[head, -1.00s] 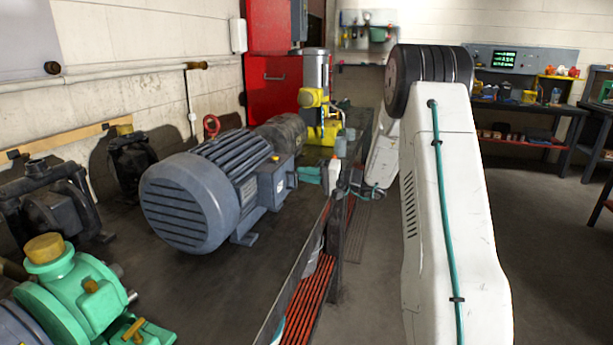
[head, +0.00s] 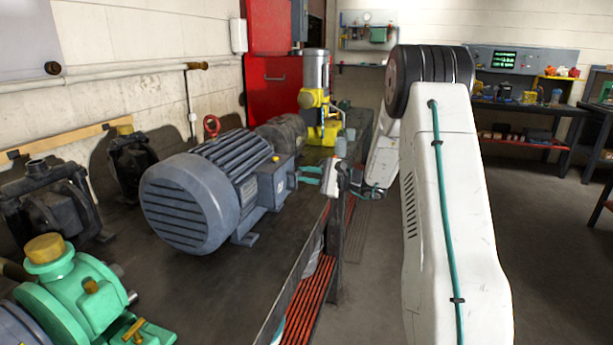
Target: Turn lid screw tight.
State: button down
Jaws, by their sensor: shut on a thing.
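The large blue-grey motor (head: 190,205) lies on the dark bench, with its terminal box (head: 274,184) on the side facing the aisle. My gripper (head: 301,175) is small in the head view, at the right face of this box. Its two teal fingers point left to the box, and its pale body is just beyond the bench edge. The fingers are shut on the lid screw, which is too small and covered to make out. How far in the screw sits cannot be seen.
A green pump (head: 75,290) and dark pumps stand on the left of the bench. A yellow and silver machine (head: 318,100) stands behind the motor. My white arm fills the right of the view. The floor beyond it is open.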

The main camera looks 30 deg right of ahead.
jog(key=m, duration=0.6)
jog(key=shift+d+m, duration=0.15)
jog(key=shift+m, duration=0.15)
jog(key=m, duration=0.6)
jog(key=shift+f, duration=0.1)
jog(key=m, duration=0.6)
jog(key=shift+m, duration=0.4)
jog(key=m, duration=0.6)
jog(key=shift+m, duration=0.4)
jog(key=c, duration=1.3)
grip_release()
jog(key=shift+d, duration=0.2)
jog(key=shift+a, duration=0.15)
